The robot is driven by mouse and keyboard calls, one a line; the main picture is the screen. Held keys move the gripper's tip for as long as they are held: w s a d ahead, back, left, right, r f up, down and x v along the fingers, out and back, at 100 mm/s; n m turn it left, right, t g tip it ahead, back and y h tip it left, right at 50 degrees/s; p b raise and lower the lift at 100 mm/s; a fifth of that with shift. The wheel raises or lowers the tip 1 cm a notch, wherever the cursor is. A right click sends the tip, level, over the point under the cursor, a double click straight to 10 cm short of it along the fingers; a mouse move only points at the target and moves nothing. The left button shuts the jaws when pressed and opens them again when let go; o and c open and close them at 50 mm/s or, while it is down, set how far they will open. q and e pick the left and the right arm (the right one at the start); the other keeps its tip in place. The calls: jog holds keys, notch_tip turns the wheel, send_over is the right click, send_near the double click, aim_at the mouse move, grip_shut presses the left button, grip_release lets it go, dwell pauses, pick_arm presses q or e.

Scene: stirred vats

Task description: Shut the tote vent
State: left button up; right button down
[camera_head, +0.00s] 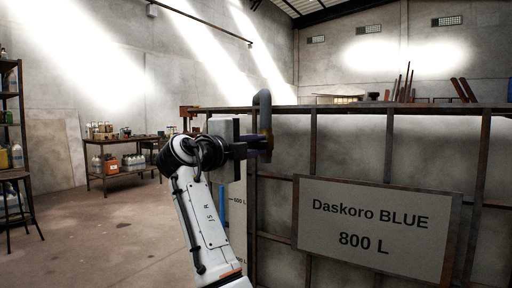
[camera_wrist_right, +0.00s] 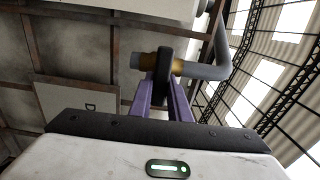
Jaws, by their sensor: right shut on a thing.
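The tote (camera_head: 350,150) is a pale tank in a rusty metal frame, on the right of the head view. Its vent is a grey bent pipe (camera_head: 262,100) at the tote's near top corner, with a brass fitting; the pipe also shows in the right wrist view (camera_wrist_right: 222,45). A black vent handle (camera_wrist_right: 164,62) sits at the brass fitting (camera_wrist_right: 178,67). My right gripper (camera_head: 258,143) has its purple fingers (camera_wrist_right: 162,95) shut on this handle. The handle is mostly hidden in the head view. My left gripper is out of view.
A sign plate (camera_head: 340,247) reading "Daskoro BLUE 800 L" hangs on the tote's frame. A table (camera_head: 125,173) with bottles stands behind at the left, and a shelf rack (camera_head: 20,130) at the far left. The floor (camera_head: 100,235) between is clear.

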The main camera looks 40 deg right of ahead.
dwell(0.6)
jog(key=c, duration=1.7)
grip_release()
jog(key=shift+o, duration=0.2)
jog(key=v, duration=1)
jog(key=shift+a, duration=0.15)
